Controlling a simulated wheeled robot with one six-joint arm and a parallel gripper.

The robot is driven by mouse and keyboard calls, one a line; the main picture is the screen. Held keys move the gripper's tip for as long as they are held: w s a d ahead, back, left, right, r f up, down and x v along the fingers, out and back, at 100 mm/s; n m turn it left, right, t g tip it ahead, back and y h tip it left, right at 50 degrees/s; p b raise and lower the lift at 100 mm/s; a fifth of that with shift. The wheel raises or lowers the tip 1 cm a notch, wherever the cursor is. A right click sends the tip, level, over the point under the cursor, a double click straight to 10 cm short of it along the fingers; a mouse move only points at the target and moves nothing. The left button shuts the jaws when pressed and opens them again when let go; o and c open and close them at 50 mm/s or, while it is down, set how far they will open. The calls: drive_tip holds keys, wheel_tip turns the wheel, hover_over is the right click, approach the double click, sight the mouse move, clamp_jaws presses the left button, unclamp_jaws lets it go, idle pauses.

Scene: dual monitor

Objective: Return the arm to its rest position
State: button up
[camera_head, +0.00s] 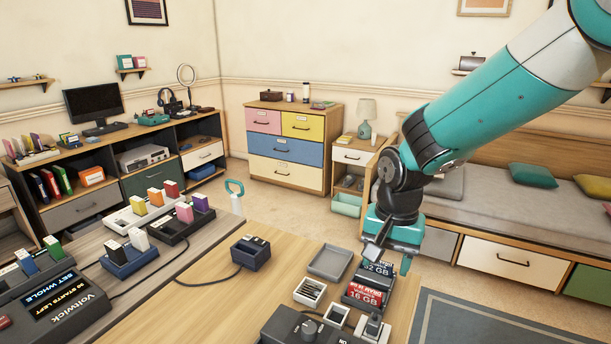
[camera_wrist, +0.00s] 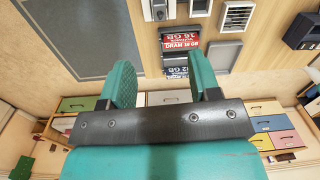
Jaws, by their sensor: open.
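My arm (camera_head: 500,95) reaches in from the upper right in the head view, its wrist bent down. My gripper (camera_head: 390,259) hangs above the right end of the wooden table (camera_head: 250,300), near a dark holder with a red 16 GB card (camera_head: 365,294) and a dark 32 GB card (camera_head: 378,268). In the wrist view the two teal fingers of my gripper (camera_wrist: 163,78) stand apart with nothing between them. The same red card (camera_wrist: 181,39) shows beyond the fingertips.
A grey tray (camera_head: 330,262), a small dark block (camera_head: 250,253) with a cable and a dark device with a knob (camera_head: 300,328) lie on the table. Several coloured blocks stand in racks (camera_head: 180,222) at the left. A bench bed (camera_head: 500,205) stands behind my gripper.

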drive_tip(key=s+a+r+n+y, duration=0.2)
drive_tip(key=s+r+n, duration=0.3)
drive_tip(key=s, duration=0.5)
drive_tip(key=s+a+r+n+y, duration=0.1)
drive_tip(key=s+a+r+n, duration=0.1)
drive_tip(key=s+r+n, duration=0.4)
drive_tip(key=s+n, duration=0.1)
drive_tip(key=s, duration=0.4)
drive_tip(key=shift+s+n+y+p, duration=0.25)
drive_tip(key=shift+n+y+p, duration=0.05)
drive_tip(key=shift+n+y, duration=0.1)
